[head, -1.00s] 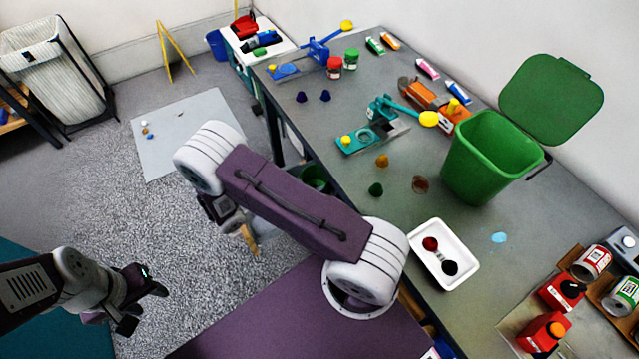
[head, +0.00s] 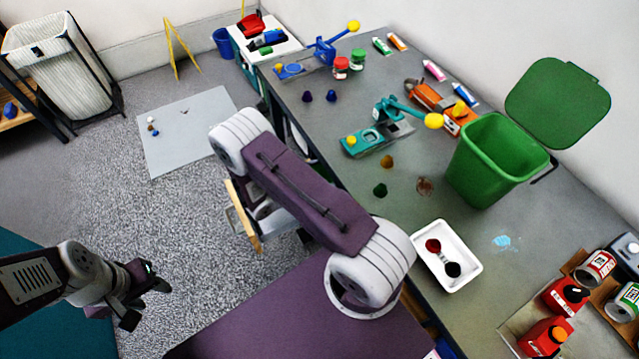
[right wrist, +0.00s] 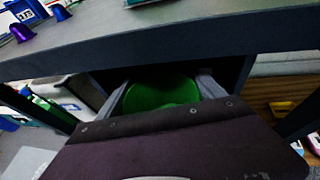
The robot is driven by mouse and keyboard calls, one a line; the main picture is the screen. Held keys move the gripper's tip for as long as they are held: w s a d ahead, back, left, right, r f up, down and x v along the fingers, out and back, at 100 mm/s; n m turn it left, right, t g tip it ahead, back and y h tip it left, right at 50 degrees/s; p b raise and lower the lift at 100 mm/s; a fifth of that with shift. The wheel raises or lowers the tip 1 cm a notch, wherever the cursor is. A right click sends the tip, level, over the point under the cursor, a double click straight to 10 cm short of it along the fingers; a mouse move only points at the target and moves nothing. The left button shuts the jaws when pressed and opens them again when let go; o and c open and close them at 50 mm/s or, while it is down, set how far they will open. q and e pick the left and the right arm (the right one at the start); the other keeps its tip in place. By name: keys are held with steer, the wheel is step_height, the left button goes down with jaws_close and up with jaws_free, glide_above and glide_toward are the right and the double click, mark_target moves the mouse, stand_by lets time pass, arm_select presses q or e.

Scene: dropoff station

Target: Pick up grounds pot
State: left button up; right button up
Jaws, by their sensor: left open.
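A round green pot (right wrist: 163,92), probably the grounds pot, shows below the tabletop edge in the right wrist view. In the head view my right arm hides this spot. My left gripper (head: 147,299) is open and empty over the floor at the lower left.
A grey workbench (head: 345,115) runs along the wall. It carries a green lidded bin (head: 490,165), a white tray (head: 465,272), coloured presses, small tubes and loose pucks. A tan panel (head: 243,217) stands beside my right arm. Carpet (head: 190,215) is free at the left.

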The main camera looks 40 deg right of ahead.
steer(key=shift+a+r, duration=0.25)
steer(key=r+v, duration=0.2)
steer(key=v, duration=1.3)
steer(key=shift+d+r, duration=0.2)
steer(key=shift+d, duration=0.1)
